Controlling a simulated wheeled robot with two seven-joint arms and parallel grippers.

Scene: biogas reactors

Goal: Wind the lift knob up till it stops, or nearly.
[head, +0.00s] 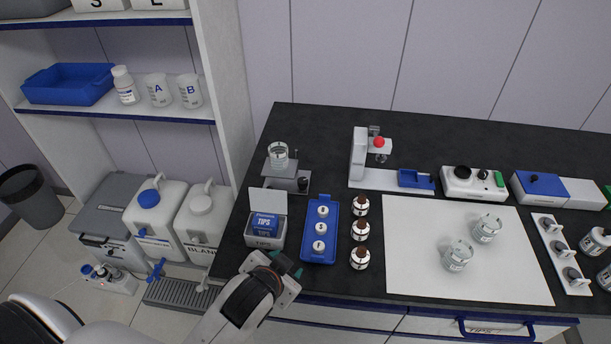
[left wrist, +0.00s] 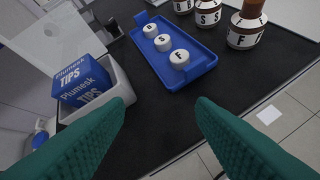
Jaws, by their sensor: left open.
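A small grey lift stand (head: 284,173) stands at the back left of the black bench, with a glass beaker (head: 278,154) on top. A dark knob (head: 303,183) sits at its right side; it looks like the lift knob, and its turn position is too small to tell. My left gripper (head: 289,264) is open and empty near the bench's front left edge, in front of the tips box and well short of the stand. My right gripper is not in view.
The tips box (head: 265,230) with raised lid and the blue tray (head: 320,232) of lettered caps stand between gripper and stand. They also show in the left wrist view. Several brown bottles (head: 360,230) line the tray's right. A white mat (head: 420,270) holds two glass jars.

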